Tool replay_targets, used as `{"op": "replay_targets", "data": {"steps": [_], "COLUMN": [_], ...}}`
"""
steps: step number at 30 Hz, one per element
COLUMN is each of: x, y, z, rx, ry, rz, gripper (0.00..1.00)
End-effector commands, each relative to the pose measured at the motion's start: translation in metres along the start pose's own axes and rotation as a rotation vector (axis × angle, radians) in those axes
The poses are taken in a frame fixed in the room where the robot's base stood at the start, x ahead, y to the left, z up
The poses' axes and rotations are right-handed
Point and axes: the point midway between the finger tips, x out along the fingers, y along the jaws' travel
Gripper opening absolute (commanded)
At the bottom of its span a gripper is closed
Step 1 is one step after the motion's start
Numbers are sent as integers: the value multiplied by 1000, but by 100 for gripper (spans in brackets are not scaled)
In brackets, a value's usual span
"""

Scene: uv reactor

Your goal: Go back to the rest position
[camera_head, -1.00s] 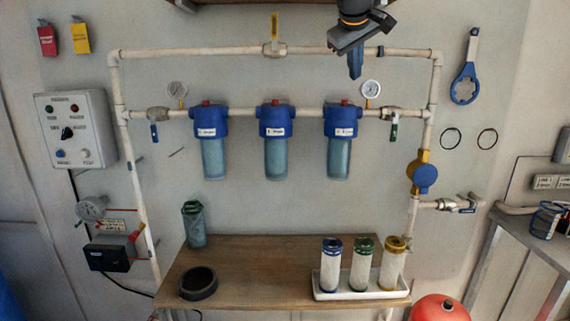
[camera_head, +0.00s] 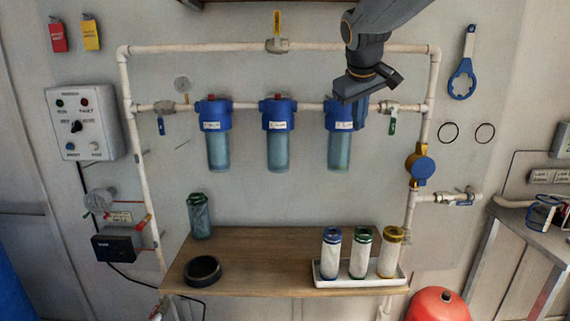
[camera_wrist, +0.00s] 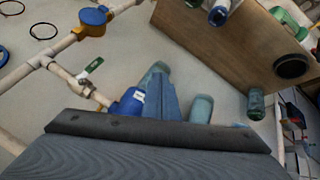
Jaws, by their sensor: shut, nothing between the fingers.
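My gripper (camera_head: 360,108) hangs at the end of my dark arm in the upper right of the head view. The other two housings, left (camera_head: 217,150) and middle (camera_head: 278,148), hang clear of my gripper on the pipe.
A wooden bench (camera_head: 255,262) below bears a white tray (camera_head: 345,286) with three cartridges, a black ring (camera_head: 202,271) and a teal housing bowl (camera_head: 199,216). A blue wrench (camera_head: 462,78) hangs at right. A control box (camera_head: 88,122) is at left. A red tank (camera_head: 436,306) is low right.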

Motion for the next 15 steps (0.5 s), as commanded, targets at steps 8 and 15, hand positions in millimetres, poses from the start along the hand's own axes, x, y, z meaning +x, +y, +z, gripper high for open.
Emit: {"op": "replay_targets", "data": {"steps": [8,15], "x": [73,108], "y": [-75,-148], "z": [132,274], "rx": [116,264], "ry": [-146,-300], "rz": [-129,-221], "gripper": [0,0]}}
